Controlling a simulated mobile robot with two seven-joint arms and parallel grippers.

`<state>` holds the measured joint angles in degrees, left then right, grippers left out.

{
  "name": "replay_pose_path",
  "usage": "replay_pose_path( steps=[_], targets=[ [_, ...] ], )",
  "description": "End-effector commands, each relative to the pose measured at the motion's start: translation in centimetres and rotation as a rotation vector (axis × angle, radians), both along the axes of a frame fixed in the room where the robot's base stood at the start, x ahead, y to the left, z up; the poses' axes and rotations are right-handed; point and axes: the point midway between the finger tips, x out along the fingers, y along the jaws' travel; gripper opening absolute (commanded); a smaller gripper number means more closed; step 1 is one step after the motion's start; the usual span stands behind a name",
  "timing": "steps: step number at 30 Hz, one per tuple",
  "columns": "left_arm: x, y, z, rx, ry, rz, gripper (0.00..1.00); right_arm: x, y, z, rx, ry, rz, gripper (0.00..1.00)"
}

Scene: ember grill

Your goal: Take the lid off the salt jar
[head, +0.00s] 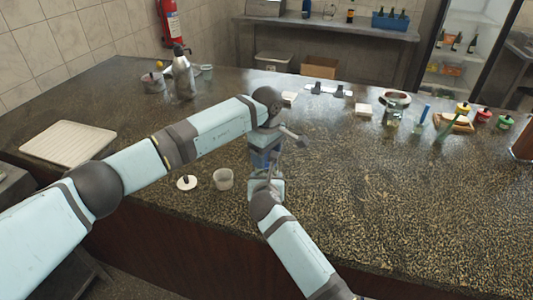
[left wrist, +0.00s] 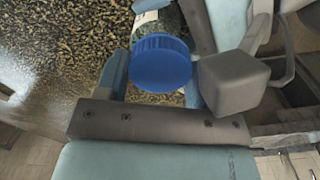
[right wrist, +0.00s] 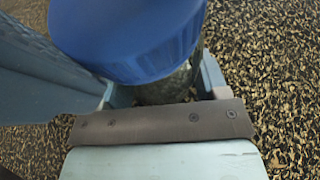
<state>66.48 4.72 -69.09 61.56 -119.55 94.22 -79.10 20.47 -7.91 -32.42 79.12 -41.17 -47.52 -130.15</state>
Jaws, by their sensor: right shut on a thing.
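A glass jar with a ribbed blue lid (left wrist: 161,63) stands between my two grippers, and its pale label is too small to read. The lid also shows large in the right wrist view (right wrist: 130,35). My right gripper (right wrist: 160,92) is shut on the jar body below the lid. My left gripper (left wrist: 160,80) is open, with one finger on each side of the lid. In the head view, my left gripper (head: 267,150) is above my right gripper (head: 264,176), and the two arms hide most of the jar.
A white lid with a dark knob (head: 187,183) and an open pale cup (head: 223,179) are left of the grippers. A white board (head: 70,144) lies far left; a metal bottle (head: 183,75) stands behind. Several small jars (head: 484,115) are at right. The counter's right front is clear.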

Motion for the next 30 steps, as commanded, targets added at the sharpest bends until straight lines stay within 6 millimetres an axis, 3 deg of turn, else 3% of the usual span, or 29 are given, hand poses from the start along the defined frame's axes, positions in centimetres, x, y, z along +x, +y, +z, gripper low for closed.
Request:
replay_pose_path(
  steps=[1, 3, 5, 6, 9, 19, 30],
  targets=[
    [0.0, 0.0, 0.0, 0.0, 0.0, 0.0, 0.43, 0.0, 0.0, 0.0, 0.0, 0.0, 0.0, 0.01],
    [0.0, 0.0, 0.0, 0.0, 0.0, 0.0, 0.33, 0.0, 0.0, 0.0, 0.0, 0.0, 0.0, 0.01],
    [0.0, 0.0, 0.0, 0.0, 0.0, 0.0, 0.33, 0.0, 0.0, 0.0, 0.0, 0.0, 0.0, 0.01],
    [0.0, 0.0, 0.0, 0.0, 0.0, 0.0, 0.66, 0.0, 0.0, 0.0, 0.0, 0.0, 0.0, 0.01],
    [0.0, 0.0, 0.0, 0.0, 0.0, 0.0, 0.87, 0.0, 0.0, 0.0, 0.0, 0.0, 0.0, 0.01],
    [0.0, 0.0, 0.4, 0.0, -0.001, 0.0, 0.87, 0.0, 0.0, 0.0, 0.0, 0.0, 0.0, 0.01],
    [0.1, 0.1, 4.5, 0.0, -0.001, 0.001, 0.87, 0.0, 0.0, 0.0, 0.0, 0.0, 0.0, 0.01]
  ],
)
